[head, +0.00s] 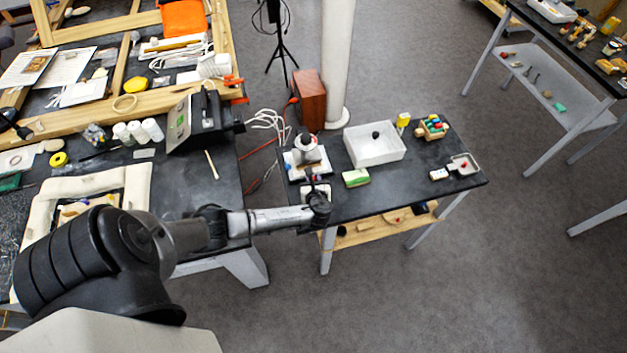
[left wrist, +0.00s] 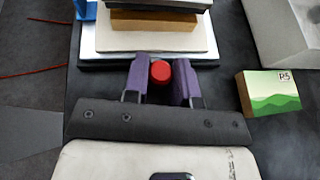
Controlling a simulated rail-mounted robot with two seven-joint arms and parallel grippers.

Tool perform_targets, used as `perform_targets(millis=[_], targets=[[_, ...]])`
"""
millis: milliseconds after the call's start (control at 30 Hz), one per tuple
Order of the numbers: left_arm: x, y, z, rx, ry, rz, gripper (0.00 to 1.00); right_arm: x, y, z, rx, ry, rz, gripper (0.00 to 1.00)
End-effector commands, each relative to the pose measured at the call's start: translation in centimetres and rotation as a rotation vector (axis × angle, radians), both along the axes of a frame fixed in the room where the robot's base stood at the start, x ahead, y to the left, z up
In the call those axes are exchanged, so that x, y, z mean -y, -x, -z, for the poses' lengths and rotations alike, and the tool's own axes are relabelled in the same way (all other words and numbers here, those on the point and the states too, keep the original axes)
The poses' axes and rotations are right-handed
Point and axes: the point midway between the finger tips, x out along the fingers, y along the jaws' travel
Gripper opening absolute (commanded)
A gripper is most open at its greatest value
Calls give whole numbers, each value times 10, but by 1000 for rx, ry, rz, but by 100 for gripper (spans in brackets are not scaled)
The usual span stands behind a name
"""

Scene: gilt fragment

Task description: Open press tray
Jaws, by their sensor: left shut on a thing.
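The press (head: 306,153) stands at the left end of the small black table, with a white body and a pale base. In the left wrist view its base (left wrist: 110,38) shows as stacked pale, grey and dark green layers with a wooden block on top. A round red knob (left wrist: 160,72) is at the base's near side. My left gripper (left wrist: 162,84) has its purple fingers shut on the red knob, one on each side. In the head view my left gripper (head: 314,187) is at the press's near side. How far the tray is out cannot be told. My right gripper is not in view.
A green and white box (head: 356,178) lies right of the gripper, with a white open bin (head: 375,147) behind it. Farther right are a yellow cup (head: 403,120), a wooden rack (head: 432,128) and a small tray (head: 463,164). The front middle of the black table (head: 405,188) is clear.

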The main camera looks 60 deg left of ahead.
Motion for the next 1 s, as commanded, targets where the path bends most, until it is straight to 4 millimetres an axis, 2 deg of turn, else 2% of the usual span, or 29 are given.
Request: perform_targets(millis=[167, 333, 533, 700, 967, 1000], targets=[[10, 3, -2, -2, 4, 0, 0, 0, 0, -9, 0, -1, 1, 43], [51, 16, -6, -4, 6, 2, 0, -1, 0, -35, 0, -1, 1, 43], [89, 29, -2, -2, 4, 0, 0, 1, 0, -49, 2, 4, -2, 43], [100, 32, -1, 0, 1, 0, 0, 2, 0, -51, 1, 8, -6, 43], [100, 32, 0, 1, 0, 0, 0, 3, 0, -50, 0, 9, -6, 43], [99, 32, 0, 1, 0, 0, 28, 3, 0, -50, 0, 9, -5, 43]])
